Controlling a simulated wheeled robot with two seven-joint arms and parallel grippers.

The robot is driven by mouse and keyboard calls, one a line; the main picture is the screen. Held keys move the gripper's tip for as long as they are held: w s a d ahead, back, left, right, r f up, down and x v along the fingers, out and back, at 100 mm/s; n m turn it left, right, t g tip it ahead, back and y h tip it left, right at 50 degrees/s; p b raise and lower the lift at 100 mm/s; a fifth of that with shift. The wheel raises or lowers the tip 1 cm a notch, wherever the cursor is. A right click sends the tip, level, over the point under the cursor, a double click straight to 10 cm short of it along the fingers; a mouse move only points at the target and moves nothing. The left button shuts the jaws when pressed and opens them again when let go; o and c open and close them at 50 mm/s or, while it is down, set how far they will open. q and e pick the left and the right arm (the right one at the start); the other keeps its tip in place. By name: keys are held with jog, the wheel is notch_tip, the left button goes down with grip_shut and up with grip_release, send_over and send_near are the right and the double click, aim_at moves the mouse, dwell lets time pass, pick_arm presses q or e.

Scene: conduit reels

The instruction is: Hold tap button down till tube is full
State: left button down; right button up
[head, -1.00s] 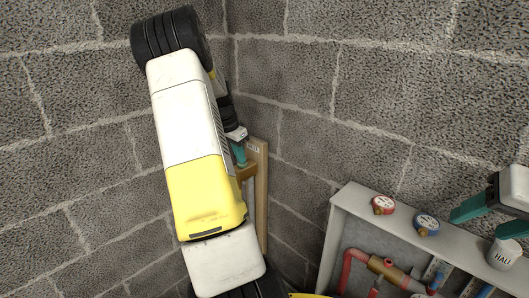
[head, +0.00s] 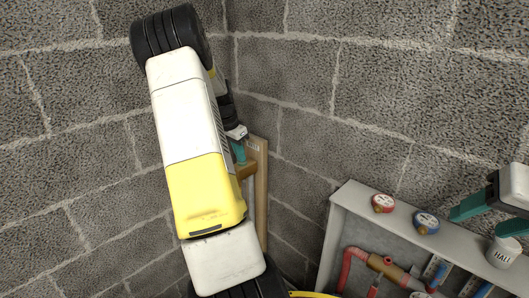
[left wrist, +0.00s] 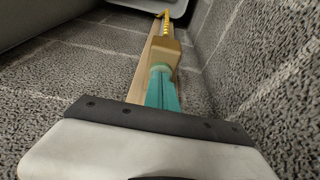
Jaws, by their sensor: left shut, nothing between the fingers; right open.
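My left gripper (head: 239,152) is shut and empty, its teal fingertips just at the top of a brass-brown tap block (head: 246,170) on a wooden board in the corner. In the left wrist view the teal fingers (left wrist: 161,90) meet or nearly meet the tap block (left wrist: 165,52); the button itself is hidden by them. A pale tube (head: 250,200) shows partly below the tap, mostly behind my left arm; its fill level cannot be told. A yellow marked strip (left wrist: 165,19) lies beyond the tap. My right gripper (head: 490,217) is open at the right edge.
A grey cabinet (head: 338,215) at the lower right holds red and blue pipes. Block walls close the corner.

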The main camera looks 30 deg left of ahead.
pick_arm(q)
jog(key=shift+s+d+f, duration=0.1)
jog(key=shift+s+f, duration=0.15)
jog(key=shift+f, duration=0.05)
dwell(0.5)
